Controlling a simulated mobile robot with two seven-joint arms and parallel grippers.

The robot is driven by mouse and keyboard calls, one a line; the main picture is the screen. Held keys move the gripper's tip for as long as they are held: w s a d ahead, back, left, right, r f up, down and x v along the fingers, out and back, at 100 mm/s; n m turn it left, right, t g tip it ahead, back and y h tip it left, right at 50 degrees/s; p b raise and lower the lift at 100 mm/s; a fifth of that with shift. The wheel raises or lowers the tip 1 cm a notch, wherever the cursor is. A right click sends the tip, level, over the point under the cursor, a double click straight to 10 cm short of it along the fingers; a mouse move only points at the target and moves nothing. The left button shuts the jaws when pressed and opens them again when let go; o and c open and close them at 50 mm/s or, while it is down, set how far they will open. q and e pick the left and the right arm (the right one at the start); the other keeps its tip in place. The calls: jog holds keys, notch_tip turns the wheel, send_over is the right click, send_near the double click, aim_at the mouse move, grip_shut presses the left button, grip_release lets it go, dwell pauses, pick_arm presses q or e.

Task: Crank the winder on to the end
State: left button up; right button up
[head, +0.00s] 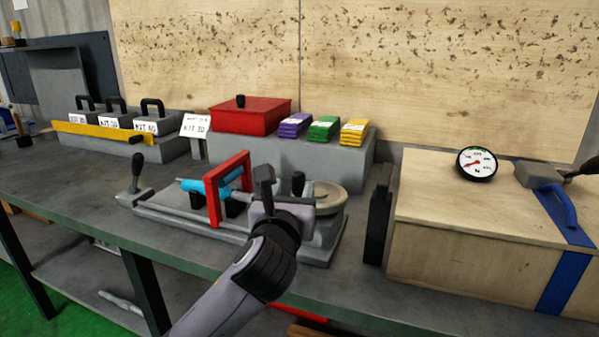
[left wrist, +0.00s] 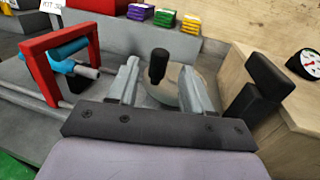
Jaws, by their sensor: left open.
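The winder is the wheel (head: 328,194) at the right end of a grey bench machine (head: 170,214). It is a pale disc with an upright black crank knob (head: 298,183). My left gripper (head: 290,192) is at this end of the machine, in front of the wheel. In the left wrist view its two grey fingers (left wrist: 160,75) are apart, and the black knob (left wrist: 157,64) shows between them with a gap on each side. I cannot tell how deep the knob is between them. The gripper hides part of the wheel and machine. My right gripper is not in view.
A red frame (head: 212,190) around a blue cylinder (head: 195,187) stands left of the gripper. A black upright block (head: 377,225) and a wooden box (head: 440,240) with a dial (head: 477,164) stand to the right. A grey shelf (head: 340,162) with a red box (head: 250,117) is behind.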

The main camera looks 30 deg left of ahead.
aim_at(297, 179)
pick_arm(q)
jog(key=shift+b+x, duration=0.35)
jog(key=shift+x, duration=2.9)
jog(key=c, duration=0.9)
